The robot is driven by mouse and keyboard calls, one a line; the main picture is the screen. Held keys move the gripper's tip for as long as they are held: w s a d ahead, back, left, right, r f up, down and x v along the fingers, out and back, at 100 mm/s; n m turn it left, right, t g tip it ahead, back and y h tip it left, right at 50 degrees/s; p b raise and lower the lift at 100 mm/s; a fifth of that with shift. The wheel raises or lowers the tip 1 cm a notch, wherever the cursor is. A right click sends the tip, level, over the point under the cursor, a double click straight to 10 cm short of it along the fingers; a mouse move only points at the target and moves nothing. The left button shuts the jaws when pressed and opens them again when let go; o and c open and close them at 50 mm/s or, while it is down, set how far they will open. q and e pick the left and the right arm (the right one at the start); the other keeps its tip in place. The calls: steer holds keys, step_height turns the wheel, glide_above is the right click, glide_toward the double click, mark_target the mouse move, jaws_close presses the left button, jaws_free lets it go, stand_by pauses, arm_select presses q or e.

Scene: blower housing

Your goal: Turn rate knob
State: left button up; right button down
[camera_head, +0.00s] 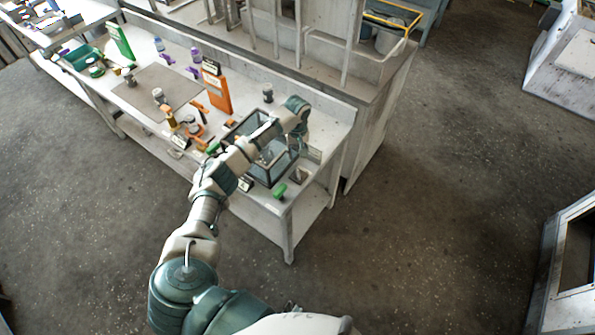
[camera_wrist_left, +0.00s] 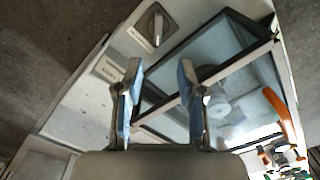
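My right gripper is not in view.
A small label plate (camera_wrist_left: 108,70) lies near the knob. A green knob (camera_head: 280,190) sits at the bench's front edge. An orange handle (camera_wrist_left: 280,118) is beside the housing. Tools, bottles and an orange panel (camera_head: 217,94) crowd the bench further left. The floor is clear.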

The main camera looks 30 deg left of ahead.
mark_target(298, 172)
arm_select(q)
steer(key=f, duration=1)
steer(key=shift+d+f+b, duration=0.3)
steer(key=shift+f+b, duration=0.1)
steer(key=shift+a+f, duration=0.2)
steer(key=shift+f, duration=0.5)
steer(key=shift+d, duration=0.15)
jaws_close()
